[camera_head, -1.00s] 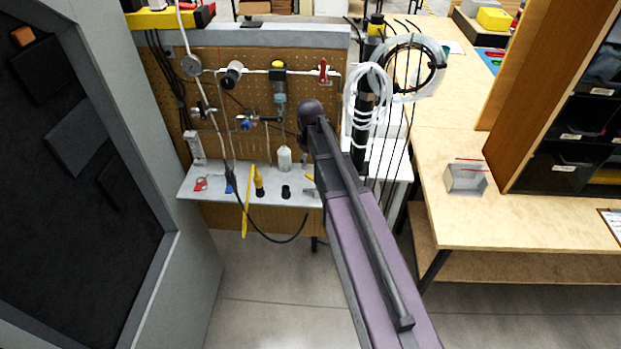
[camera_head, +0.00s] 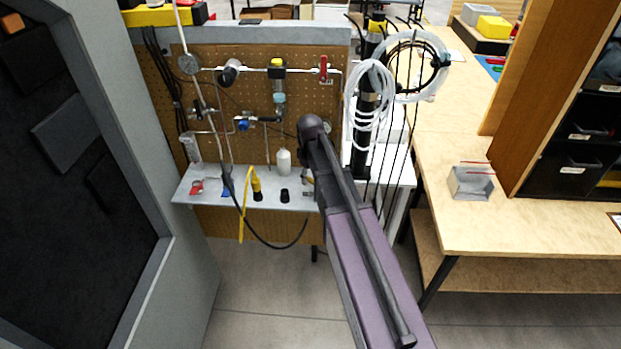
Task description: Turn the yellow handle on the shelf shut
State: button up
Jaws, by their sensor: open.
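The grey shelf (camera_head: 213,182) juts out from the pegboard at centre left. A small yellow part (camera_head: 307,181), possibly the yellow handle, shows at the shelf's right end, beside a metal fitting (camera_head: 308,194). My arm covers part of this spot, so the handle's angle cannot be made out. A yellow-topped tool (camera_head: 257,182) stands further left on the shelf, and a long yellow strip (camera_head: 244,207) hangs over the front edge. My purple arm reaches up from the lower right to a dark joint in front of the pegboard. My gripper is not visible.
A white bottle (camera_head: 284,162) and a black cap (camera_head: 285,195) stand on the shelf. A red-handled valve (camera_head: 323,69) is on the pipe above. Coiled clear tubing (camera_head: 372,95) hangs on the right. A grey cabinet (camera_head: 190,265) bounds the left; a wooden table (camera_head: 490,225) bounds the right.

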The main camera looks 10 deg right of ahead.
grip_shut()
jog(key=shift+d, duration=0.1)
dwell(0.4)
jog(key=m, duration=0.1)
jog(key=d+m, duration=0.1)
jog(key=m, duration=0.3)
jog(key=shift+w+d, duration=0.25)
jog(key=shift+d, duration=0.05)
jog(key=shift+s+d+m, duration=0.1)
jog(key=shift+d+m, duration=0.2)
jog(key=shift+m, duration=0.55)
jog(key=shift+w+d+m, duration=0.1)
jog(key=shift+d+m, duration=0.15)
jog(key=shift+m, duration=0.65)
jog(key=shift+s+d+m, duration=0.1)
jog(key=shift+d+m, duration=0.2)
jog(key=shift+m, duration=0.55)
